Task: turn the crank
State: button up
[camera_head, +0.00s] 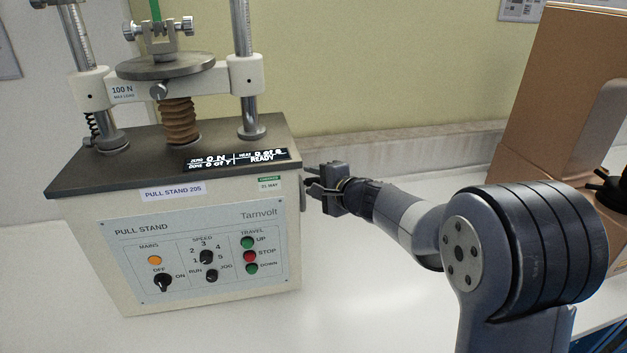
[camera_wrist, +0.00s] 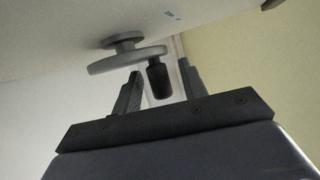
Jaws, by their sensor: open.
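The crank is on the right side of the pull stand and shows in the wrist view as a grey disc (camera_wrist: 126,58) on a short hub, with a dark cylindrical handle (camera_wrist: 158,80) standing out from it. The pull stand (camera_head: 114,220) is a beige box with a dark top in the head view. My gripper (camera_head: 314,190) is beside the stand's right side. In the wrist view my gripper (camera_wrist: 162,86) is open, with the crank handle between its two fingers. I cannot tell whether either finger touches it. In the head view the crank is mostly hidden.
The stand's front panel (camera_head: 200,250) has knobs and buttons, and its display (camera_head: 236,159) reads READY. Two columns and a round plate (camera_head: 165,66) rise above it. The white bench (camera_head: 365,310) is clear in front of my arm.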

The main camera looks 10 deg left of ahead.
jog(key=shift+c, duration=0.3)
grip_shut()
jog(key=b, duration=0.3)
jog(key=shift+f, duration=0.4)
jog(key=shift+b, duration=0.95)
